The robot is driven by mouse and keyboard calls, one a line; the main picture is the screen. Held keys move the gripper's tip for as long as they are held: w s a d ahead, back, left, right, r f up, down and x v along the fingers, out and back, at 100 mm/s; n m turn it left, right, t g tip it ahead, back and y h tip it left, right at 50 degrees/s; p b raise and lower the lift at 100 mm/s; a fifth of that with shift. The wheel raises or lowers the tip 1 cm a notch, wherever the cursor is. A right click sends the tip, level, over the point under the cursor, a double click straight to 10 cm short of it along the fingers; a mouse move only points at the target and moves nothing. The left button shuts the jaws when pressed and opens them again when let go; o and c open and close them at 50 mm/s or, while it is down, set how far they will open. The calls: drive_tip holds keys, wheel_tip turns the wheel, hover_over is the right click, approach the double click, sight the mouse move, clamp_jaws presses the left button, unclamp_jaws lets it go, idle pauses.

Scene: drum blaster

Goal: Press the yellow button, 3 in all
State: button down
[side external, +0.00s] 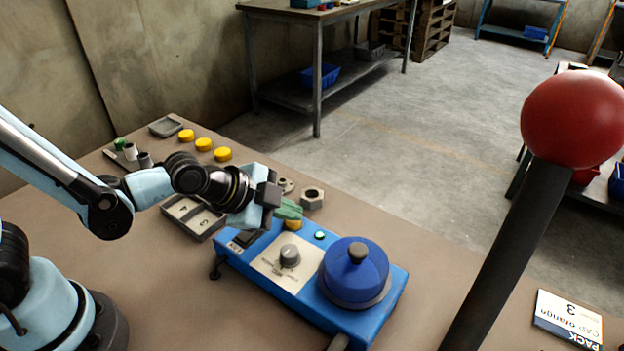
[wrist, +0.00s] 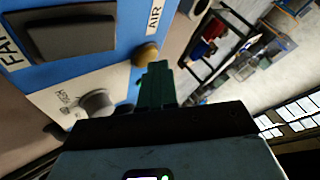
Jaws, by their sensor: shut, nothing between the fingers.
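The yellow button (side external: 292,224) sits on the top of the blue machine (side external: 378,319), near its back edge. In the wrist view the yellow button (wrist: 147,53) shows just past my fingertips, beside the AIR label. My gripper (side external: 290,208) is shut and empty, its green fingers together just above the button and partly in front of it. In the wrist view my gripper (wrist: 157,68) points at the button's edge. I cannot tell whether the fingertips touch it.
The machine also carries a grey knob (side external: 289,256), a small green-lit button (side external: 320,235) and a blue lidded drum (side external: 356,270). Several yellow caps, such as this yellow cap (side external: 203,144), lie behind. A hex nut (side external: 312,198) is near the gripper. A red ball on a black post (side external: 572,120) stands in front.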

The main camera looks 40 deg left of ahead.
drive_tip(key=shift+r, duration=0.85)
drive_tip(key=shift+r, duration=2.55)
idle(0.9)
wheel_tip(320, 180, up, 4)
drive_tip(key=shift+f, duration=0.1)
idle(0.3)
drive_tip(key=shift+f, duration=0.1)
hover_over(288, 224)
drive_tip(key=shift+f, duration=4.35)
